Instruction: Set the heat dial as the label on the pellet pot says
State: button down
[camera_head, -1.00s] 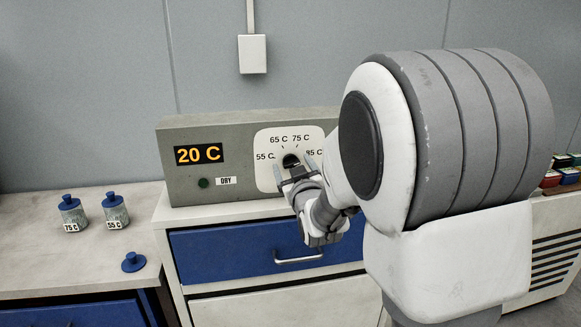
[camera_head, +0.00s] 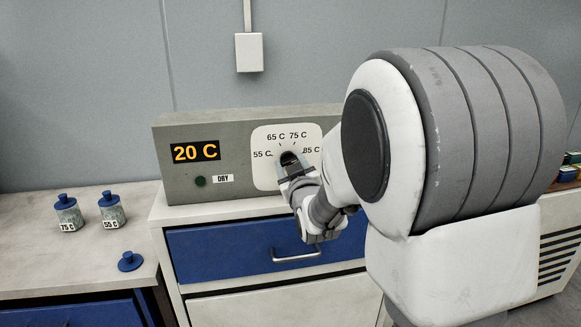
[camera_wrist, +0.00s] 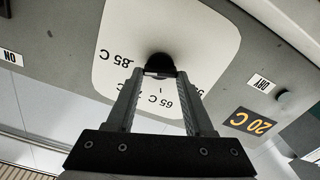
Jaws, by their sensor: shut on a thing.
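The heat dial is a dark knob on a white plate (camera_head: 265,160) marked 55, 65, 75 and 85 C; it also shows in the wrist view (camera_wrist: 160,61). My gripper (camera_head: 288,158) is shut on the dial, with its fingertips (camera_wrist: 160,74) on either side of it. The fingers hide much of the knob, so I cannot tell its setting. The display (camera_head: 195,152) reads 20 C. Two small blue-lidded pots stand on the left counter: one (camera_head: 68,213) has a label that looks like 75 C, the other (camera_head: 111,210) like 55 C.
A loose blue lid (camera_head: 130,261) lies on the left counter. Small coloured boxes (camera_head: 568,172) sit far right.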

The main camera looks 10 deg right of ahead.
jog(key=n+b, duration=0.4)
jog(key=shift+a+f+n, duration=0.1)
jog(key=shift+f+n, duration=0.15)
jog(key=shift+n, duration=0.15)
jog(key=shift+n+b, duration=1.45)
jog(key=shift+n, duration=0.65)
jog(key=shift+r, duration=0.1)
jog(key=shift+c, duration=1.4)
grip_release()
jog(key=s+b, duration=0.2)
jog(key=s, duration=1.5)
jog(key=shift+s, duration=0.2)
